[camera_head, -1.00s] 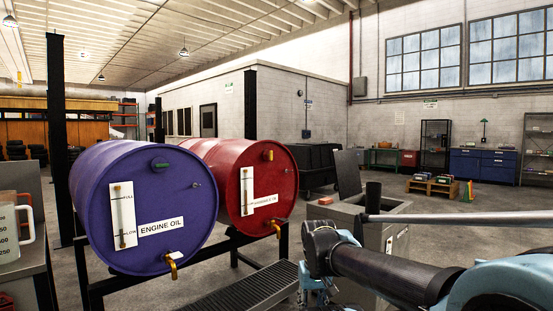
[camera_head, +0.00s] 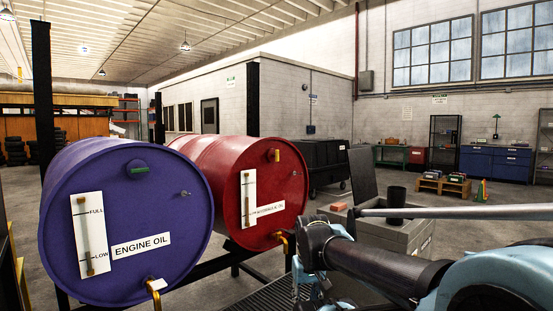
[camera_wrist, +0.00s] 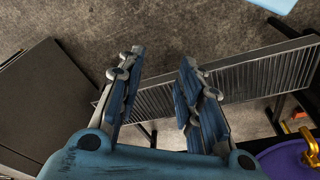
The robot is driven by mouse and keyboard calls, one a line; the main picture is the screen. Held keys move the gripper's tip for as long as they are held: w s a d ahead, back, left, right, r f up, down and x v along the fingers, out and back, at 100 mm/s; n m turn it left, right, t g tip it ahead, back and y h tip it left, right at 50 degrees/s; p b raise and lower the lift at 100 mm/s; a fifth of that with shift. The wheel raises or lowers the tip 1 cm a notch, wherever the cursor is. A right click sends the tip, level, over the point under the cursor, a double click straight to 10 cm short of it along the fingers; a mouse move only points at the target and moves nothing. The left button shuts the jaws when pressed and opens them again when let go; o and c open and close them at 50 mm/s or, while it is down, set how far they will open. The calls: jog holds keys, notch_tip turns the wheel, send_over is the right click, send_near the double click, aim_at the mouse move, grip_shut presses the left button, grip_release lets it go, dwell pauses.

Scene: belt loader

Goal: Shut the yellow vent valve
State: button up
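A yellow vent valve (camera_head: 273,155) sits near the top of the front face of the red drum (camera_head: 280,190). It looks small, and its exact handle position is hard to tell. A green fitting (camera_head: 138,169) is in the matching place on the purple engine oil drum (camera_head: 150,210). Brass taps (camera_head: 154,286) are at the bottoms of both drums. My gripper (camera_wrist: 160,68) is open and empty, above a grated tray. In the head view it is only partly visible, low and right of the red drum. The wrist view shows a purple drum edge (camera_wrist: 280,158) and brass tap at lower right.
The grated tray (camera_wrist: 255,75) runs along the front of the drum rack. A grey box (camera_head: 395,235) with a raised lid stands right of the drums, with a dark cup and an orange block on it. Open floor lies behind it.

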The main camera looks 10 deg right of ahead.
jog(key=w+a+r+n+t+y, duration=0.15)
jog(key=w+a+r+y, duration=0.35)
jog(key=w+r, duration=0.5)
jog(key=n+t+y, duration=0.6)
jog(key=t, duration=0.5)
send_near(277, 155)
jog(key=shift+m, duration=0.25)
jog(key=x, duration=1.1)
jog(key=shift+w+d, duration=0.25)
jog(key=shift+d, duration=0.15)
jog(key=shift+c, duration=0.3)
grip_shut()
